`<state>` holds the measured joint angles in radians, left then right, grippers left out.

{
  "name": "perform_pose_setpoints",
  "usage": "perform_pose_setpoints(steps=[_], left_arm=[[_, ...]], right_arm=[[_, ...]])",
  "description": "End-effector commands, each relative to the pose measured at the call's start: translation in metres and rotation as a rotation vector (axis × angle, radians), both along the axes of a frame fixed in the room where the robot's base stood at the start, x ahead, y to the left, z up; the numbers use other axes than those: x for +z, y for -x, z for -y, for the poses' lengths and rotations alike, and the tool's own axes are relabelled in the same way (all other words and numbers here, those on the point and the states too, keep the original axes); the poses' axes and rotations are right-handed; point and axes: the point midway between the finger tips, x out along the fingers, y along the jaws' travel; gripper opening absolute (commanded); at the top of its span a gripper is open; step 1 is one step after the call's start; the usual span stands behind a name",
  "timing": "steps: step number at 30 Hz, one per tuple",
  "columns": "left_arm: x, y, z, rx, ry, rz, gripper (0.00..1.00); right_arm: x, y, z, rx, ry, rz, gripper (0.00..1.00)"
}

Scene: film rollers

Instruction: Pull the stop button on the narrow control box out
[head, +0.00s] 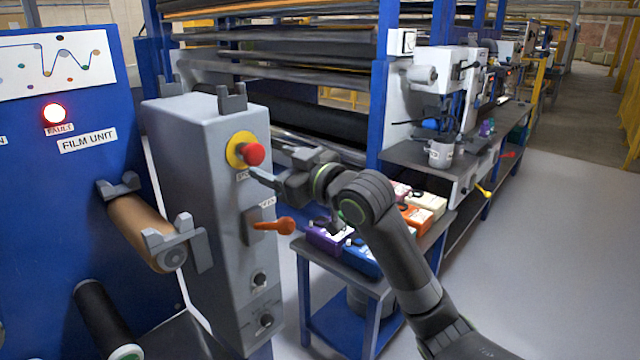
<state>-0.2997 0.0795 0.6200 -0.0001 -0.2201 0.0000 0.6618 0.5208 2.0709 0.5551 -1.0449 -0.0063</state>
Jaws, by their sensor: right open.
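The narrow control box (195,150) is a tall grey box standing left of centre in the head view. Its red stop button (253,154) sits on a yellow collar (236,147) high on the box's right-hand face. My right gripper (264,165) comes in from the right and is open, with its fingers close by the button. One finger shows just below the red head. I cannot tell whether either finger touches the button. The label under the button is partly hidden by the gripper. My left gripper is not in view.
A blue panel with a lit red fault lamp (54,114) stands left. A side table (375,285) with colourful boxes lies under my right arm. Grey floor is free at right.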

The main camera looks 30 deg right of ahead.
Motion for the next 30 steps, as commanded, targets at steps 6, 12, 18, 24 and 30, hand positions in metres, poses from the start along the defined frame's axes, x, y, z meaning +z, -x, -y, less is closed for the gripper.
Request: perform_pose_setpoints(steps=[6, 12, 18, 24, 30], left_arm=[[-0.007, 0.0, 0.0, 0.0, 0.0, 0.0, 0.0], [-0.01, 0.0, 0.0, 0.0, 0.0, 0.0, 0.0], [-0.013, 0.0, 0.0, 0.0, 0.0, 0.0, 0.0], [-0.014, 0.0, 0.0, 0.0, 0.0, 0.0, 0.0], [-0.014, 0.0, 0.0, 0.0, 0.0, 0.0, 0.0]], right_arm=[[-0.001, 0.039, 0.016, -0.003, 0.007, 0.002, 0.64], [-0.001, 0.067, 0.026, -0.004, 0.006, 0.001, 0.64], [-0.001, 0.088, 0.034, -0.005, 0.006, 0.001, 0.64], [-0.001, 0.1, 0.037, -0.002, 0.002, 0.0, 0.64], [0.0, 0.105, 0.038, 0.0, -0.001, 0.0, 0.64]])
